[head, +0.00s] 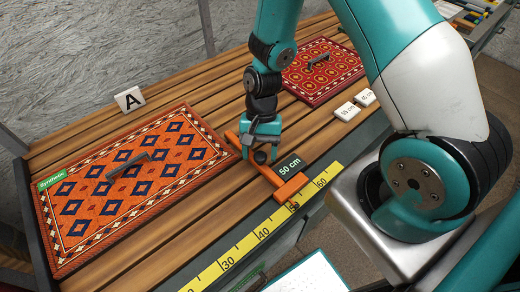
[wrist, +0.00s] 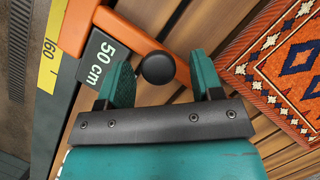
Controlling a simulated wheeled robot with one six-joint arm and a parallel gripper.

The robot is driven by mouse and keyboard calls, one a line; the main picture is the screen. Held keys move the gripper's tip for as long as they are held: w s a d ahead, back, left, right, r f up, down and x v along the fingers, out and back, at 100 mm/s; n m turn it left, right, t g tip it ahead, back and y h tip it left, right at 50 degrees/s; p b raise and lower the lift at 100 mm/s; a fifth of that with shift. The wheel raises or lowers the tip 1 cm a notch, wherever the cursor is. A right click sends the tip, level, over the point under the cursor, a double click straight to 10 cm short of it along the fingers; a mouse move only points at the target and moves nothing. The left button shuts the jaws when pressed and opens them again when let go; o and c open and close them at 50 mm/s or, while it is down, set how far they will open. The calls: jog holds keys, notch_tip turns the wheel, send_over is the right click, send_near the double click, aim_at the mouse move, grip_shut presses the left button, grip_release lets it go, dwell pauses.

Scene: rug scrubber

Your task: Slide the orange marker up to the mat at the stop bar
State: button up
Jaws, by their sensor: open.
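The orange marker (head: 292,188) is a long bar lying across the slats, with a black knob (wrist: 158,68) and a "50 cm" plate (wrist: 97,60). Its near end is by the 50 on the yellow scale. My gripper (head: 262,146) is open over the marker. Its fingers stand on either side of the knob, apart from it. I cannot single out a stop bar.
A red patterned mat (head: 322,72) with a handle lies at the back right. Two small white labelled blocks (head: 347,111) sit near it. An "A" card (head: 129,99) stands at the back edge. The yellow scale (head: 246,243) runs along the front edge.

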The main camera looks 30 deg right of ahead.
jog(key=b+v, duration=0.1)
jog(key=v, duration=1.6)
jog(key=shift+r, duration=0.25)
